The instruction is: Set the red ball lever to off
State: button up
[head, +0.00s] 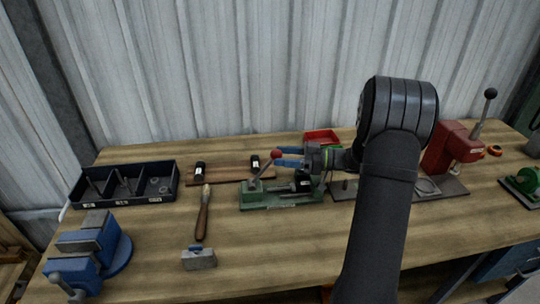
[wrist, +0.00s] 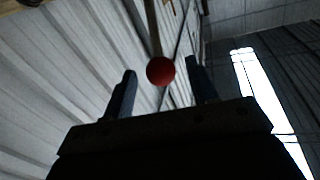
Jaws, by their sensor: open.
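The red ball lever (head: 265,169) stands on a green base (head: 282,194) in the middle of the bench. Its grey rod leans up to the right, with the red ball at its top end. My gripper (head: 276,157) is at the ball from the right, its blue fingers pointing left. In the wrist view the red ball (wrist: 160,71) shows between the two dark fingers of my gripper (wrist: 160,84), with gaps on both sides. The fingers are open and grip nothing. Whether a finger touches the ball cannot be told.
A wooden board with black-handled pieces (head: 230,173) lies behind left. A mallet (head: 200,240), blue vise (head: 92,248) and black tray (head: 125,184) are left. A red bin (head: 320,137) sits behind; a red press (head: 452,148) stands right. The front middle of the bench is clear.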

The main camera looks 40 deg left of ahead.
aim_at(270, 160)
jog(key=shift+x, duration=2.3)
jog(key=shift+c, duration=0.2)
grip_shut()
